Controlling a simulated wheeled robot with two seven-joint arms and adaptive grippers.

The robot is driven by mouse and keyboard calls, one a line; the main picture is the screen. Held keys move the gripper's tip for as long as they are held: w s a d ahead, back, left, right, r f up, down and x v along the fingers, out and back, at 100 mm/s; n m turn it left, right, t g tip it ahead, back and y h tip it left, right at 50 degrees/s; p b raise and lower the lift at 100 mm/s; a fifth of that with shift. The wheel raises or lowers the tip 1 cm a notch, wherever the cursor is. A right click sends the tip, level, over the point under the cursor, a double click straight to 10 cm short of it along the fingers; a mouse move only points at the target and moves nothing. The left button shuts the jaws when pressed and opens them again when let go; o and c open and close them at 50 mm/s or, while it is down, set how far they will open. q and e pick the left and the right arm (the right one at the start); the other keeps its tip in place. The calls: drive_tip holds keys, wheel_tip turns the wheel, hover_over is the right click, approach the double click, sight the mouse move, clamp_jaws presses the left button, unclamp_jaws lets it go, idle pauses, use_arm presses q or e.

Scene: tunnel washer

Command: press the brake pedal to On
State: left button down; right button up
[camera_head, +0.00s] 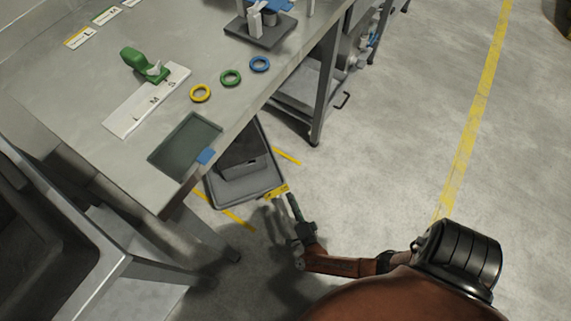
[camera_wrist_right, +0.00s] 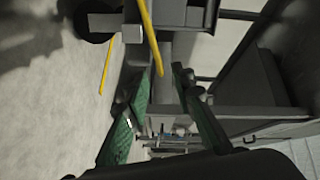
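My right gripper (camera_head: 292,204) reaches down in the head view, close to the front edge of a dark grey wheeled cart (camera_head: 232,192) under the table. A small yellow marked piece (camera_head: 277,191) sits at that edge, just beside the fingertips; I cannot tell whether it is the brake pedal or its label, or whether they touch. In the right wrist view my right gripper (camera_wrist_right: 163,76) shows two green-padded fingers, apart and with nothing clearly held between them. The pedal cannot be made out for certain there. My left gripper is not in view.
The steel table (camera_head: 110,155) stands above the cart, with a dark tray (camera_head: 185,146) near its corner. Its legs stand close by. A black caster wheel (camera_wrist_right: 93,17) shows in the wrist view. The concrete floor to the right is clear.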

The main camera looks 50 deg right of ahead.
sight(287, 190)
drive_tip(key=shift+b+x, duration=0.55)
drive_tip(key=shift+x, duration=1.95)
drive_tip(key=shift+c, duration=0.7)
clamp_jaws()
drive_tip(key=shift+a, duration=0.15)
